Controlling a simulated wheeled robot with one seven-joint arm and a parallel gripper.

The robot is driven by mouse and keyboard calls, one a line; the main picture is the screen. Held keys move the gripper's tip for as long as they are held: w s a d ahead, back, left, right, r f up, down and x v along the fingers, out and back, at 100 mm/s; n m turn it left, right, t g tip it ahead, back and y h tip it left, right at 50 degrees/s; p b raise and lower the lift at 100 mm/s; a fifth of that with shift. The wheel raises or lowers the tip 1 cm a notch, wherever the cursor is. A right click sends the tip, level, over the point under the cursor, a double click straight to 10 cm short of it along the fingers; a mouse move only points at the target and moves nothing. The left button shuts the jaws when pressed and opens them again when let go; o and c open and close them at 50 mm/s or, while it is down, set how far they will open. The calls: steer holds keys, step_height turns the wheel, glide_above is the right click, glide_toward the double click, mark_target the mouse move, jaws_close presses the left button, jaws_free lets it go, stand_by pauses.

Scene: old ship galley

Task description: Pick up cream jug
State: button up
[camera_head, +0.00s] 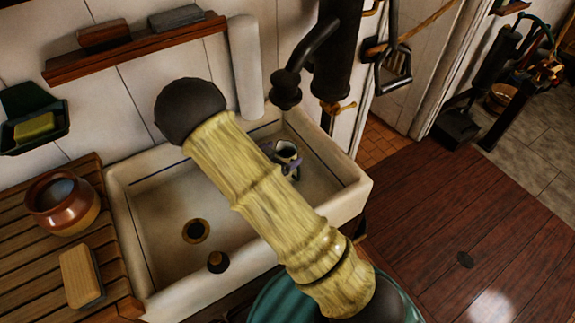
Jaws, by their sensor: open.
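A small pale jug (286,151) with a dark opening stands in the right part of the white sink (355,187), near its back wall. It looks like the cream jug. My yellow, ribbed arm link crosses over the sink and hides the area just left of it. Small purple-grey pieces beside the jug look like the fingers of my gripper (284,163), open and close around the jug. Most of the gripper is hidden behind my arm. I cannot tell whether the fingers touch the jug.
A black pump spout (287,88) hangs over the sink's back edge. The sink holds a drain (196,231) and a dark knob-like stopper (218,262). A brown pot (62,205) and a brush (81,277) stand on the slatted board at left. Wooden floor lies open at right.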

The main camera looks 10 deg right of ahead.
mark_target(292, 146)
steer(key=shift+w, duration=0.1)
steer(key=p+x, duration=0.2)
steer(key=x, duration=0.3)
steer(key=shift+w+a+f, duration=0.1)
steer(key=shift+w, duration=0.1)
jaws_close()
stand_by(0.5)
